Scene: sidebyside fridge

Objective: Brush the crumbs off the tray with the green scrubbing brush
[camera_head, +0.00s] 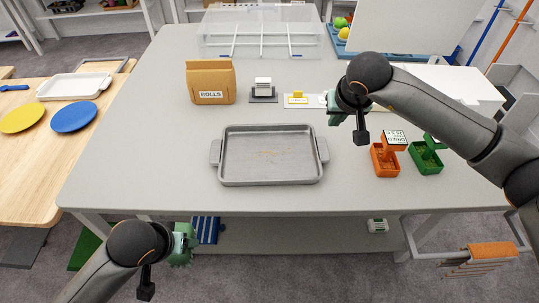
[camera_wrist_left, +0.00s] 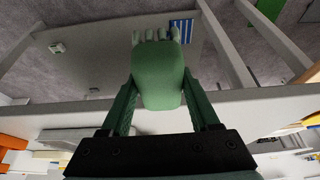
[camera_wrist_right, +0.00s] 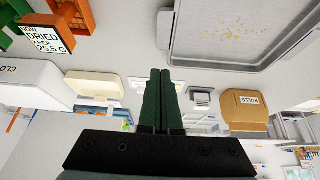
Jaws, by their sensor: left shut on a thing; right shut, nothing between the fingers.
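The grey metal tray (camera_head: 240,172) lies flat on the table, with tan crumbs (camera_head: 270,153) scattered in its middle. The crumbs also show in the right wrist view (camera_wrist_right: 237,31). My left gripper (camera_wrist_left: 160,98) is shut on the green scrubbing brush (camera_wrist_left: 157,72), whose pale bristles point away from the fingers. In the head view the brush (camera_head: 181,245) is in front of the table's front edge, apart from the tray. My right gripper (camera_head: 336,108) is shut and empty, above the table beyond the tray's right back corner.
Orange (camera_head: 386,160) and green (camera_head: 426,158) boxes with labels stand right of the tray. Behind it are a ROLLS bag (camera_head: 211,82), a small grey stand (camera_head: 263,92) and a clear divided case (camera_head: 262,35). A side table with yellow (camera_head: 22,117) and blue (camera_head: 74,117) plates is at left.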

